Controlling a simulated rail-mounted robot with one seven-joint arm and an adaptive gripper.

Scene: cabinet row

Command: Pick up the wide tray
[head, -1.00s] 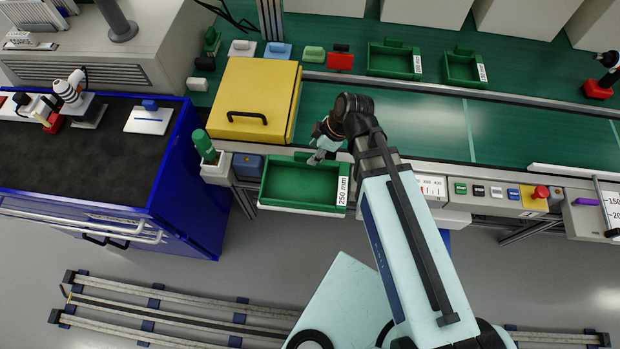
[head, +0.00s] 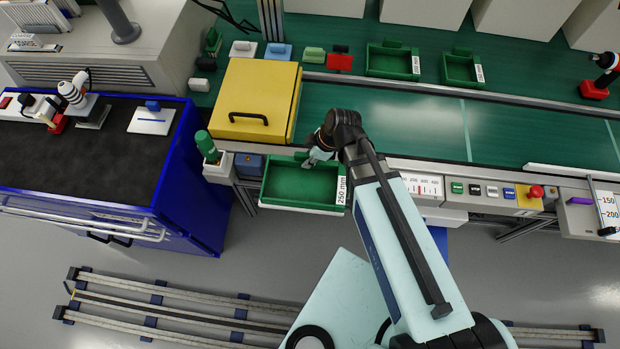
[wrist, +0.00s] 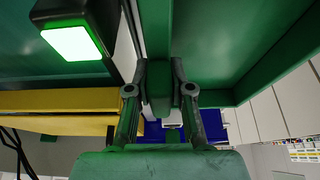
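The wide tray (head: 300,208) is a shallow green open tray with a "250 mm" label at its right end. It sits level at the bench's front edge, below the yellow box, and looks empty. My gripper (head: 313,160) is at the tray's back edge, pointing down. In the wrist view, my gripper's two fingers (wrist: 160,75) stand apart on either side of a green handle-like piece (wrist: 159,100). I cannot tell whether they touch it. A green wall or underside of nearby surfaces fills the upper right of that view.
A yellow box (head: 262,100) with a black handle stands directly behind the tray. Two smaller green trays (head: 392,72) (head: 460,82) lie at the back. A control panel (head: 495,193) is to the right.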

